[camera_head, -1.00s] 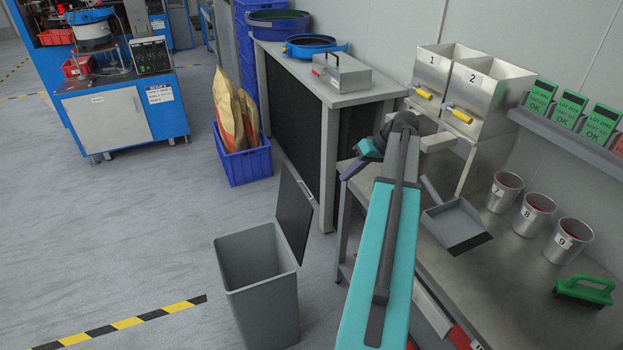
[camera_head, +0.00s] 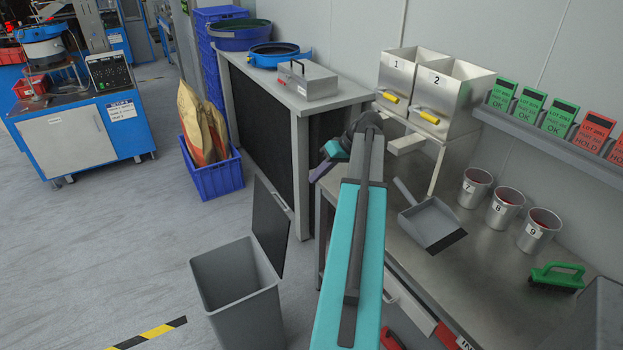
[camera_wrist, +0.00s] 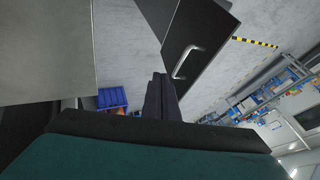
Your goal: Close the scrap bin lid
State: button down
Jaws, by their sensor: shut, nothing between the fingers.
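The grey scrap bin (camera_head: 245,305) stands on the floor left of my arm. Its dark lid (camera_head: 270,228) stands open, upright at the bin's right rear edge. In the wrist view a dark panel with a silver handle (camera_wrist: 200,42), which looks like this lid, is just beyond and right of my fingers. My gripper (camera_wrist: 160,82) is shut and empty there, and no contact with the panel shows. In the head view my gripper (camera_head: 318,172) is small, above the workbench's left end and apart from the lid.
The steel workbench (camera_head: 470,245) on the right bears a dustpan (camera_head: 430,222), several cups and a green brush (camera_head: 557,276). A side table (camera_head: 300,100) and a blue crate (camera_head: 215,178) stand behind the bin. The floor left of the bin is open.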

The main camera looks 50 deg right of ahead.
jog(key=w+a+f+p, duration=0.3)
jog(key=w+a+f, duration=0.3)
jog(key=f, duration=0.1)
jog(key=shift+p, duration=0.35)
dwell(0.5)
jog(key=shift+a, duration=0.1)
